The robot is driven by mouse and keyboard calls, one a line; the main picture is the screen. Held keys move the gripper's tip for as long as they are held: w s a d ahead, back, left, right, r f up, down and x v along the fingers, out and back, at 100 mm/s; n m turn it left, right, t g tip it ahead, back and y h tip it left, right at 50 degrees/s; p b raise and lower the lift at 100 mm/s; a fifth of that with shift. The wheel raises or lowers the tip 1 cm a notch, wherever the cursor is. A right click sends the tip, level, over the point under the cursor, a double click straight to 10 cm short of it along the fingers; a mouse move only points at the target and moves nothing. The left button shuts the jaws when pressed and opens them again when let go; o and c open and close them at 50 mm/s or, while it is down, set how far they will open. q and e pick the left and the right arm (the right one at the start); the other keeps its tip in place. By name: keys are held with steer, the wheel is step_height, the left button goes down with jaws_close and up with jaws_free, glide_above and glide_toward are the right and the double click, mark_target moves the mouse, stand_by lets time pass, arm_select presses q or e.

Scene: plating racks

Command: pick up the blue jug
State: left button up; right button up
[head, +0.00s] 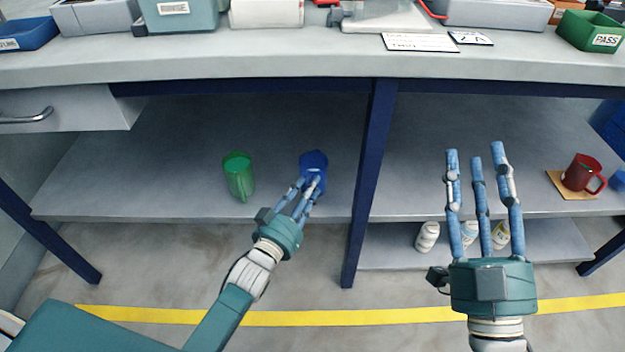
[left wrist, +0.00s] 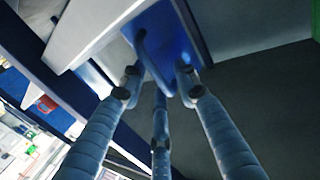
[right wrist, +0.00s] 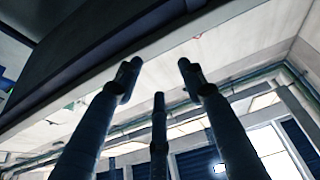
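The blue jug (head: 313,159) stands on the shelf under the bench, just left of the dark blue post. My left gripper (head: 308,182) reaches in from the front, with its fingertips at the near side of the jug and partly hiding its lower part. In the left wrist view the jug (left wrist: 168,42) shows beyond the spread fingers (left wrist: 160,77), with what looks like its handle on the left. I cannot tell whether the fingers touch it. My right gripper (head: 474,155) is open and empty, fingers pointing up, in front of the right shelf.
The post (head: 370,170) is close on the right. A red mug (head: 582,173) sits on a tan mat at the far right. White bottles (head: 427,237) stand on the lower shelf. The benchtop (head: 290,66) overhangs above.

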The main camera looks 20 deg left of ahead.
arm_select(q)
jaws_close()
steer(key=shift+r, duration=0.1)
steer(key=shift+r, duration=0.15)
step_height(320, 180, up, 4)
steer(key=shift+r+p, duration=0.25)
steer(key=shift+p, duration=0.9)
step_height(320, 180, up, 4)
steer(key=shift+f+p, duration=0.1)
steer(key=shift+p, duration=0.7)
arm_select(e)
step_height(320, 180, down, 18)
steer(key=d+g+h, duration=0.3)
steer(key=g, duration=0.6)
arm_select(q)
step_height(320, 180, up, 11)
steer(key=p, duration=0.4)
arm_select(e)
steer(key=s+d+f+g+h, duration=0.1)
steer(key=s+d+f+g, duration=0.1)
steer(key=s+f+g, duration=0.3)
steer(key=s+d+f+g+h, duration=0.1)
steer(key=s+d+f+g, duration=0.2)
steer(key=s, duration=0.9)
steer(key=shift+s+d+f+m+g+h, duration=0.35)
steer(key=shift+f+g, duration=0.55)
steer(key=shift+f, duration=1)
